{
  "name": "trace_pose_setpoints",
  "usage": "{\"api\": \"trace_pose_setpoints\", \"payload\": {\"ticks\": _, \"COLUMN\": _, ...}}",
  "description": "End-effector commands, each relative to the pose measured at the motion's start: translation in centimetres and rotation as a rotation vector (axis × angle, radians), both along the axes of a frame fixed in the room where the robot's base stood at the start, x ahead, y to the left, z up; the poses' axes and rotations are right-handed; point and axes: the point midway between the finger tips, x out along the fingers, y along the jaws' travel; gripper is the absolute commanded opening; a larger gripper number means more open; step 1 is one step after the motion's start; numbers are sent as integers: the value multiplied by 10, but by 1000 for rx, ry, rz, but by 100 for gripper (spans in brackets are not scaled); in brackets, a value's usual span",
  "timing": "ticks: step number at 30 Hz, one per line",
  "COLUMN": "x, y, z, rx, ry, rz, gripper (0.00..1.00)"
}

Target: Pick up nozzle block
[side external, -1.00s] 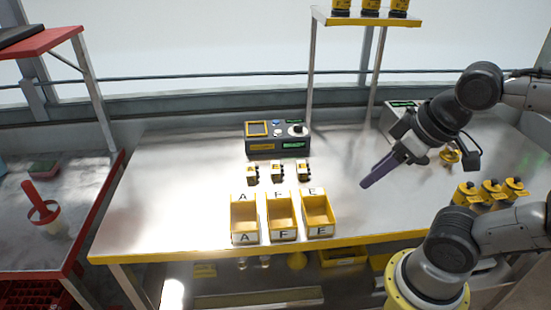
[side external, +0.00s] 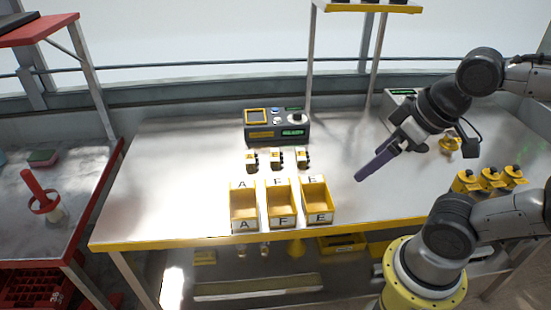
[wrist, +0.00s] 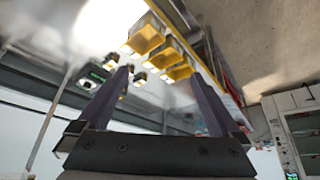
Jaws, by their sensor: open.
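Three small yellow-and-black blocks with pale tops stand in a row on the steel table: a left block (side external: 251,160), a middle block (side external: 276,158) and a right block (side external: 302,157). They look like nozzle blocks; their labels are too small to read now. My gripper (side external: 359,178) is above the table to their right, tilted down to the left, and apart from them. In the wrist view my gripper (wrist: 160,74) shows two dark purple fingers spread apart with nothing held. Small blocks and yellow bins show beyond the fingers there.
Yellow lettered bins, left (side external: 244,221), middle (side external: 282,219) and right (side external: 319,214), stand in front of the blocks. A grey control box (side external: 276,127) stands behind. Several yellow parts (side external: 490,178) stand at the right. The table's left part is clear.

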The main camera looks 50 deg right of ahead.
Motion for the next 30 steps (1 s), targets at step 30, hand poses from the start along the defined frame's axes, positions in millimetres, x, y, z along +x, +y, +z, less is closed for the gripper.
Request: {"api": "trace_pose_setpoints", "payload": {"ticks": 30, "x": 177, "y": -30, "z": 96, "rx": 713, "ry": 58, "rz": -1598, "gripper": 100}}
